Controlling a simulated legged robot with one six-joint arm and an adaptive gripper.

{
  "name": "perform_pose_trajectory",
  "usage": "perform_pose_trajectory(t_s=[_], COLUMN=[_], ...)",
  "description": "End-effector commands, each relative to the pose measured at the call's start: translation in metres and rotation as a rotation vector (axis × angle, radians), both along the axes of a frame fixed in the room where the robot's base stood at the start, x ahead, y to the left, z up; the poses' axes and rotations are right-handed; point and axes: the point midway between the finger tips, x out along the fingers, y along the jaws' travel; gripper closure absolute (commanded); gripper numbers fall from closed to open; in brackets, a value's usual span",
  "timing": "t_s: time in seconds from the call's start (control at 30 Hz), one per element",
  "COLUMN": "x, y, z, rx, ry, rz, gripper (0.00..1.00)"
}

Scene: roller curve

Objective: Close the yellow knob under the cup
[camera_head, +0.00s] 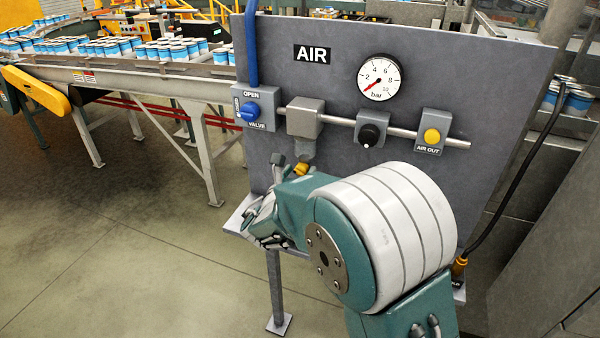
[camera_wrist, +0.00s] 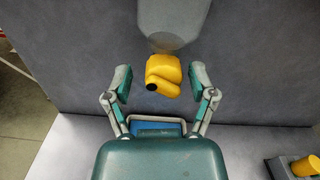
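The yellow knob (camera_wrist: 163,77) hangs under the grey rounded cup (camera_wrist: 175,22) in the wrist view, with a dark round end at its lower left. In the head view a small part of the yellow knob (camera_head: 301,169) shows below the cup (camera_head: 306,148); my arm hides the rest. My gripper (camera_wrist: 159,82) is open, one finger on each side of the knob in the picture. I see gaps between the knob and both fingers. In the head view my gripper (camera_head: 272,190) is partly seen, near the panel just below the cup.
The grey AIR panel (camera_head: 450,85) carries a blue valve knob (camera_head: 249,111), a gauge (camera_head: 379,78), a black knob (camera_head: 369,135) and a yellow button (camera_head: 432,136) along a pipe. A ledge (camera_wrist: 75,150) juts out below. A conveyor with cans (camera_head: 130,72) stands behind left.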

Motion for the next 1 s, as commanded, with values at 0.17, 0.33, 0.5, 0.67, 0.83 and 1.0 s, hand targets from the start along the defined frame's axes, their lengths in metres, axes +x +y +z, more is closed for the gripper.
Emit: perform_pose_trajectory(t_s=[0.17,0.33,0.5,0.67,0.83,1.0], x=[-0.001,-0.002,-0.021,-0.053,-0.085,-0.105], y=[-0.001,-0.001,0.007,0.021,0.033,0.041], z=[-0.001,-0.001,-0.001,-0.002,-0.002,-0.003], rx=[0.001,0.001,0.000,0.000,0.000,0.000], ry=[0.002,0.002,0.003,0.003,0.003,0.003], rz=[-0.001,-0.003,0.002,0.003,0.003,0.002], gripper=[0.21,0.21,0.21,0.21,0.21,0.21])
